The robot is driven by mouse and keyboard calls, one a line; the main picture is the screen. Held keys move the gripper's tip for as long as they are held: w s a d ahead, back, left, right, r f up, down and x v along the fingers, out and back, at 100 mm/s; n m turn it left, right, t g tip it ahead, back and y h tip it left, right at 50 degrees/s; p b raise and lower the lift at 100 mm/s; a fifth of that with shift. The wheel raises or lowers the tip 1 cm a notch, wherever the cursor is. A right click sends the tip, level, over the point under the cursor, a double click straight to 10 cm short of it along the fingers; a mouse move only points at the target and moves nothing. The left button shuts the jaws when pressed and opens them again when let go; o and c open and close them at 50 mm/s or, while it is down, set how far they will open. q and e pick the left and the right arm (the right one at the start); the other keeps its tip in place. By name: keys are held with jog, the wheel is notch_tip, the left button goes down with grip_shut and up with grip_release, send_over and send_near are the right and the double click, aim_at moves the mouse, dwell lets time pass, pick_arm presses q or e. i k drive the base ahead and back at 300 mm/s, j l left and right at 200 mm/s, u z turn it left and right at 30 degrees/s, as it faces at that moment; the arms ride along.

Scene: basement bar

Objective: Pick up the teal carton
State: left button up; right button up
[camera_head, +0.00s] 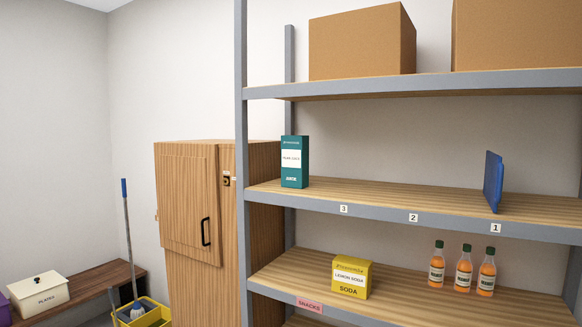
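The teal carton (294,162) stands upright near the left end of the middle shelf (400,199), close to the grey upright post and left of the label marked 3. It has a white label band on its front, and its front and right side show. Nothing touches it in this view. Neither of my grippers shows in the head view.
A blue upright panel (493,182) stands farther right on the same shelf. The shelf between is clear. Below are a yellow soda box (351,277) and orange bottles (464,268). Cardboard boxes (361,42) sit above. A wooden cabinet (189,205) stands left.

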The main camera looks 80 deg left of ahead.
aim_at(295, 150)
jog(key=u, duration=2.65)
jog(key=z, duration=0.25)
jog(key=i+j+z, duration=0.15)
jog(key=z, duration=0.2)
jog(key=i+j+z, duration=0.15)
jog(key=j+z, duration=0.55)
jog(key=i+j+z, duration=0.1)
jog(key=j+z, duration=0.25)
